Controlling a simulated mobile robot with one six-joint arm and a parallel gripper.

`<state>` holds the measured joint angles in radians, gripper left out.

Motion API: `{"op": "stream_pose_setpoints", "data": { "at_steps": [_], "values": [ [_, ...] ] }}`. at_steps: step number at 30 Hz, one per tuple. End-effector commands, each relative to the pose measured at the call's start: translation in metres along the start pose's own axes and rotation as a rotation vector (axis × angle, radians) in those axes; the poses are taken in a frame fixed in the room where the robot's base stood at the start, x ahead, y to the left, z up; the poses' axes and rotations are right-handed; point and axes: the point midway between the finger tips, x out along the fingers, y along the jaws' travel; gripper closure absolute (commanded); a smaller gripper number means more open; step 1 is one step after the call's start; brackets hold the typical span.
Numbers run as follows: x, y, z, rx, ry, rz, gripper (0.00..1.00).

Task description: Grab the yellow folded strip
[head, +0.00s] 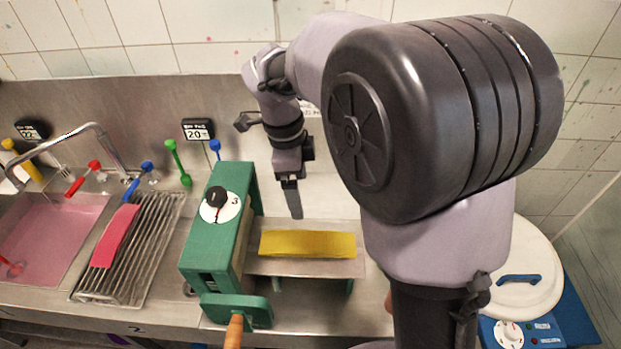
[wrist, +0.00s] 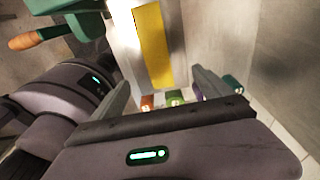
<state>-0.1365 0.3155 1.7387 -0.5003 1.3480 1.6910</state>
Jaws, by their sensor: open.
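The yellow folded strip (head: 307,244) lies flat on the metal outfeed plate (head: 262,267) to the right of the green machine (head: 215,240). In the wrist view the strip (wrist: 154,45) shows lengthwise beyond the fingers, on the pale plate (wrist: 124,42). My gripper (head: 294,205) hangs above and behind the strip in the head view, apart from it. In the wrist view my gripper (wrist: 158,92) has its two fingers spread wide with nothing between them.
A pink strip (head: 115,236) lies on a wire rack (head: 150,235) at left, beside a sink of pink liquid (head: 45,235). The green machine's handle (head: 235,330) juts forward. A white lidded bucket (head: 515,265) stands at right. Small coloured items (wrist: 175,101) show near my fingers.

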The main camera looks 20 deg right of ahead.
Motion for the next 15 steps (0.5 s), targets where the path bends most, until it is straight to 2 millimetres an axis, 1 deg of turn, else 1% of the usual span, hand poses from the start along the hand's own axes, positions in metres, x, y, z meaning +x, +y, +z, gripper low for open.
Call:
{"op": "stream_pose_setpoints", "data": {
  "at_steps": [2, 6, 9, 12, 15],
  "values": [
    [0.015, 0.001, 0.001, 0.006, 0.003, 0.005, 0.11],
    [0.06, 0.001, 0.0, 0.005, 0.003, 0.006, 0.11],
    [0.089, 0.001, 0.0, 0.005, 0.003, 0.006, 0.11],
    [0.11, 0.001, 0.0, 0.005, 0.002, 0.005, 0.11],
    [0.12, 0.0, 0.0, 0.004, 0.0, 0.002, 0.11]
  ]
}}
